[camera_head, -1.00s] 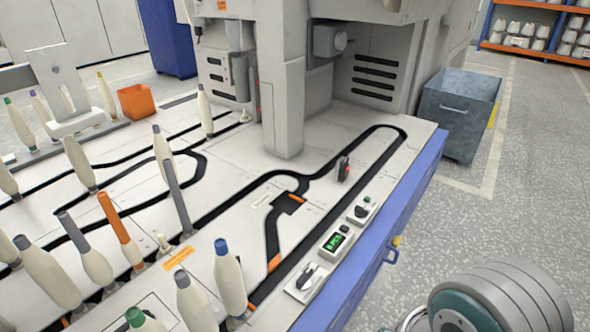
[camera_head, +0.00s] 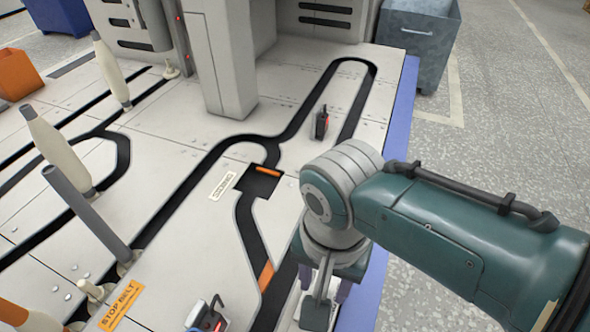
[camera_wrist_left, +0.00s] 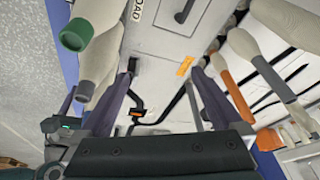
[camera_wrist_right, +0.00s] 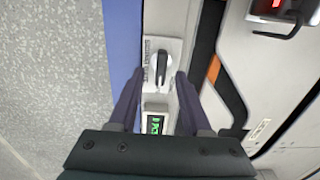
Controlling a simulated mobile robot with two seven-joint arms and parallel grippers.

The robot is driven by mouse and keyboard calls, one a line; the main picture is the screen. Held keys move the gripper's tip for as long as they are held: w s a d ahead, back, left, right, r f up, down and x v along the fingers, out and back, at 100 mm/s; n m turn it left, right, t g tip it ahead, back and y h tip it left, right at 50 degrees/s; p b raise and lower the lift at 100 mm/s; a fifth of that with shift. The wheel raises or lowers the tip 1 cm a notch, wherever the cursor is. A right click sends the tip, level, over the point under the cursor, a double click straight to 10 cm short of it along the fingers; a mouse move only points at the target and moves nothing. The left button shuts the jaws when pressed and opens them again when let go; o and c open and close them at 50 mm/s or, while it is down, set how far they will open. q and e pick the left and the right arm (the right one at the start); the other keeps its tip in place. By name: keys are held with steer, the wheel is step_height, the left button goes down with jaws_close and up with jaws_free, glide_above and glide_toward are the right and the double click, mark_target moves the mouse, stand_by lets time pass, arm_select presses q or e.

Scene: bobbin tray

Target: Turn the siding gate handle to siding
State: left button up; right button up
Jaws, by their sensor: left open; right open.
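A black-and-white handle (camera_wrist_right: 160,68) sits on a white plate by the blue table edge in the right wrist view. Its plate lettering is too small to read. My right gripper (camera_wrist_right: 158,82) is open and empty, its two fingers to either side of the handle's line; contact is not visible. In the head view my right gripper (camera_head: 322,285) hangs over the front plate and partly hides it. The track junction (camera_head: 258,182) has an orange bar (camera_head: 267,171). My left gripper (camera_wrist_left: 160,80) is open and empty in the left wrist view, with bobbins around; it is outside the head view.
A green display (camera_wrist_right: 155,122) lies beside the handle. A device with a red part and black hook (camera_head: 210,318) stands left of my right gripper. Bobbins (camera_head: 60,150) stand at left.

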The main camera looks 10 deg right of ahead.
steer(key=shift+f+b, duration=0.8)
steer(key=shift+f, duration=0.7)
arm_select(q)
steer(key=shift+s+x, duration=0.25)
steer(key=shift+x, duration=0.95)
steer(key=shift+w+a, duration=0.1)
steer(key=shift+a, duration=0.05)
arm_select(e)
steer(key=shift+w, duration=0.1)
steer(key=shift+c, duration=0.3)
jaws_close()
